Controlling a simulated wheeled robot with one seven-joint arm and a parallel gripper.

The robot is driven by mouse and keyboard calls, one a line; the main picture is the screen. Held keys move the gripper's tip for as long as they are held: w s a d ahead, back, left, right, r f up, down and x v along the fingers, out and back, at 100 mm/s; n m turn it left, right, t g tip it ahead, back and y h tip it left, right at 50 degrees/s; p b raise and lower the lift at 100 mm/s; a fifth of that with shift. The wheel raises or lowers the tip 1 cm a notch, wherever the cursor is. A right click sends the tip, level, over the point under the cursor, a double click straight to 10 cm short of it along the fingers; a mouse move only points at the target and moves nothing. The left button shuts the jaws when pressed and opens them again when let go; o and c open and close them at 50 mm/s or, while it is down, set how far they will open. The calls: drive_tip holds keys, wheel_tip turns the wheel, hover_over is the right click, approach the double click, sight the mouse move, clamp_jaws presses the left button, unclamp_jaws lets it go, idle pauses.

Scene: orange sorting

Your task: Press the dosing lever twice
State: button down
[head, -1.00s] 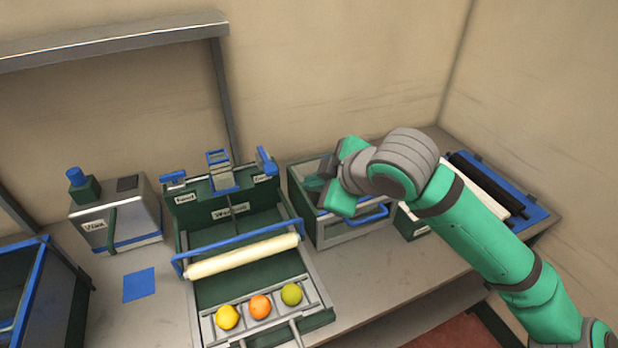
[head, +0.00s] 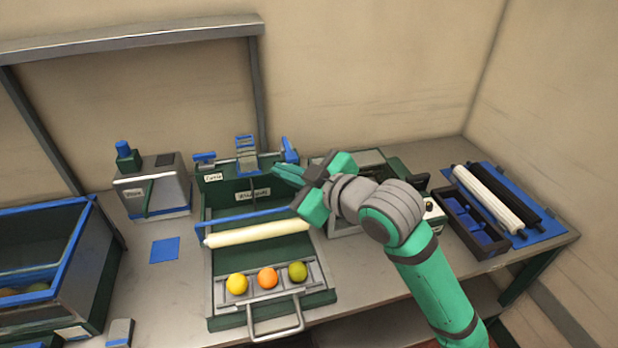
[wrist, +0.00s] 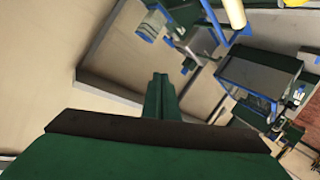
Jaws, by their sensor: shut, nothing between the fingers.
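A grey dispenser box (head: 172,186) with a blue-topped green cap (head: 126,157) and a small label stands at the back left of the bench. A thin dark green lever (head: 148,199) shows on its front; I take this as the dosing lever. My gripper (head: 288,172) is shut and empty, raised above the right side of the green sorting station (head: 232,193), well to the right of the dispenser and apart from it. In the wrist view my shut fingers (wrist: 158,95) point away from the camera with nothing between them.
A pull-out tray (head: 265,305) holds yellow, orange and green fruits below a cream roller (head: 258,233). A blue-rimmed bin (head: 92,222) stands at left. A blue pad (head: 164,250) lies before the dispenser. Rollers (head: 487,199) and a dark divided tray (head: 470,228) are at right.

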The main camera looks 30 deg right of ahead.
drive_tip(key=w+a+f+m+t, duration=0.3)
drive_tip(key=a+m+t, duration=0.35)
drive_tip(key=a, duration=0.25)
drive_tip(key=s+a+f+m+g+h, duration=0.1)
drive_tip(key=s+a+f+m+h, duration=0.25)
drive_tip(key=f, duration=0.55)
drive_tip(key=s+a+f+m+g+h, duration=0.1)
drive_tip(key=s+a+f+m+h, duration=0.3)
drive_tip(key=f, duration=0.5)
drive_tip(key=s+a+f+g+y, duration=0.1)
drive_tip(key=s+a+f, duration=0.2)
drive_tip(key=s+f, duration=0.3)
drive_tip(key=s+a+f+g, duration=0.1)
drive_tip(key=s+a+f, duration=0.1)
drive_tip(key=s+f, duration=0.5)
drive_tip(key=s+n+g+y, duration=0.1)
drive_tip(key=s+n+y, duration=0.2)
drive_tip(key=s, duration=1.6)
drive_tip(key=n, duration=0.2)
drive_tip(key=shift+d+n, duration=0.15)
drive_tip(key=shift+n, duration=0.25)
